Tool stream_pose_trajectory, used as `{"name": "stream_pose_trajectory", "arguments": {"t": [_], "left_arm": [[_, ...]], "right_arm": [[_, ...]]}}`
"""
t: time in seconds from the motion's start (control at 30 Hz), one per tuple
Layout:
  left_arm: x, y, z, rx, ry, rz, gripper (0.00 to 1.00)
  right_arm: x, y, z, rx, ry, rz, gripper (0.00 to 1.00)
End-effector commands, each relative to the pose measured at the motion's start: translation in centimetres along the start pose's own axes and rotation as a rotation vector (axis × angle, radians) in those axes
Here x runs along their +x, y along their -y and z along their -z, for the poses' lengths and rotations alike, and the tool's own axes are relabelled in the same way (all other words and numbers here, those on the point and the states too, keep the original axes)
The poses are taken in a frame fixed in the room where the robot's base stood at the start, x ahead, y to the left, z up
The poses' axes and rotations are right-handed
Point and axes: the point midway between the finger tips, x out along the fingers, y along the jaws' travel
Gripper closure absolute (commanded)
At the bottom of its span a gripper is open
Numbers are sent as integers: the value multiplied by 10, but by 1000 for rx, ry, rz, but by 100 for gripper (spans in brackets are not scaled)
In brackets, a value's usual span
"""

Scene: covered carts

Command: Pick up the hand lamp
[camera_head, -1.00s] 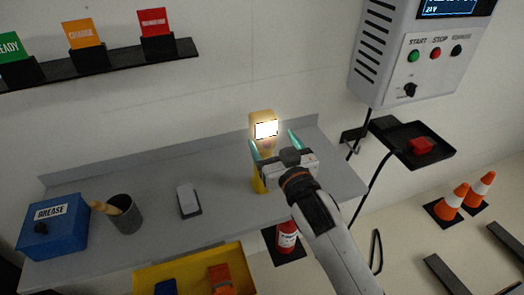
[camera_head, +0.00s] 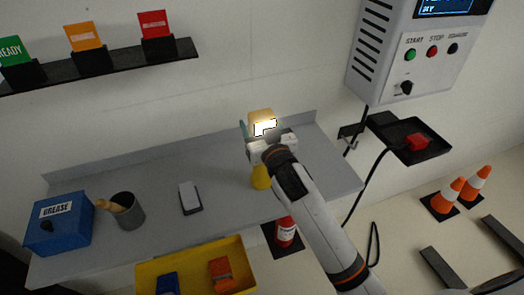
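The hand lamp (camera_head: 261,117) is yellow with a lit white face. It stands upright on the grey bench, its yellow lower part showing below my wrist. My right gripper (camera_head: 262,130) is in front of its upper part. One teal finger shows just left of the lamp, with a slight gap; the other finger is hard to make out. The gripper looks open, with the lamp's head between or just behind the fingers. The gripper body hides the lamp's middle. My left gripper is not in view.
The grey bench (camera_head: 165,208) holds a blue grease box (camera_head: 60,222), a dark cup (camera_head: 128,211) with a wooden handle and a small grey-white block (camera_head: 190,197). A yellow tray (camera_head: 195,268) is in front. A control box (camera_head: 418,60) hangs at right. A red extinguisher (camera_head: 286,231) stands below.

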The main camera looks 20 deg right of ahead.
Motion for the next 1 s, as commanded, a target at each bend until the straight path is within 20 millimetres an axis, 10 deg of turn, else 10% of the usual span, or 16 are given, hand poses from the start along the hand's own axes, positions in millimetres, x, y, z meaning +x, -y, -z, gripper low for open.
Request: {"name": "stream_pose_trajectory", "arguments": {"t": [0.37, 0.67, 1.0], "left_arm": [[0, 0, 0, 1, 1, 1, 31], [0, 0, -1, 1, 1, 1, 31], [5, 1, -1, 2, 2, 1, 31]], "right_arm": [[0, 0, 0, 0, -1, 0, 99], [0, 0, -6, -1, 4, 1, 100], [0, 0, -66, 0, 10, 0, 100]]}}
